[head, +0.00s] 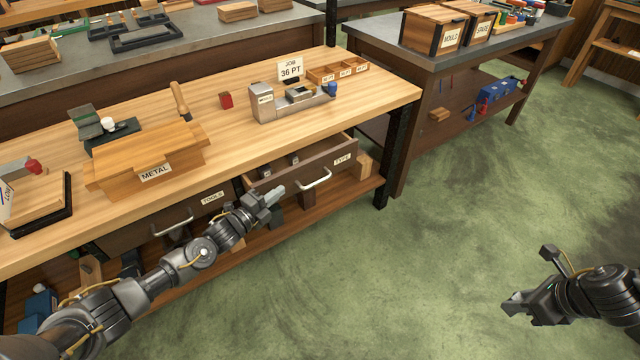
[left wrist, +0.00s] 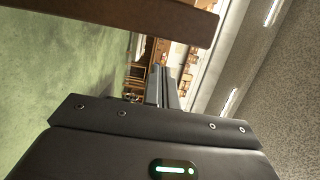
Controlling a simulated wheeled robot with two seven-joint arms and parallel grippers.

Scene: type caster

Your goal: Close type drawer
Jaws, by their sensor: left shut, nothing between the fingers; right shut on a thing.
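The type drawer (head: 330,170), a brown wooden drawer labelled TYPE, is pulled out under the front edge of the workbench, with its inside partly showing. Its pale bar handle (head: 315,180) is on the front. My left gripper (head: 277,193) is shut and empty, close to the left part of the drawer front; I cannot tell whether it touches. In the left wrist view its fingers (left wrist: 161,86) are together, and a brown board (left wrist: 130,14), probably the drawer front, crosses the top. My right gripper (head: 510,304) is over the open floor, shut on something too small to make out.
The tools drawer (head: 205,208) is left of the type drawer, behind my left arm. The workbench (head: 225,150) carries a METAL box (head: 150,160), a metal caster (head: 290,100) and a JOB card (head: 290,69). A black bench leg (head: 397,150) stands at right. The green floor is clear.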

